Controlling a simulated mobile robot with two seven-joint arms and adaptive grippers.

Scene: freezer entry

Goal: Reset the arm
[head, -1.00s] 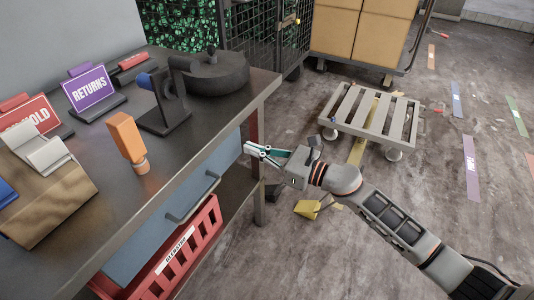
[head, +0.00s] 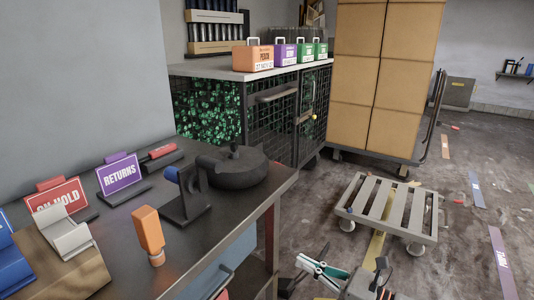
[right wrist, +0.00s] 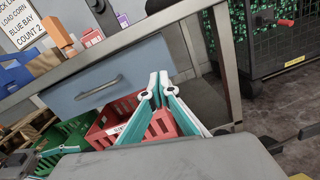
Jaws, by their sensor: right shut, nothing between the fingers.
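My right gripper (head: 304,264) shows at the bottom of the head view, just right of the workbench's front corner, above the floor. Its teal and white fingers are shut with nothing between them. In the right wrist view the right gripper's fingertips (right wrist: 158,80) meet in front of the bench's blue drawer (right wrist: 116,78) and a red crate (right wrist: 128,112) below it. They look apart from both. Most of my right arm is below the head view.
The dark workbench (head: 215,230) at left holds signs, an orange-headed tool (head: 148,230) and a black round device (head: 235,168). A slatted platform (head: 388,208) stands right of the gripper. Stacked cartons (head: 385,80) and a mesh cage (head: 270,120) are behind.

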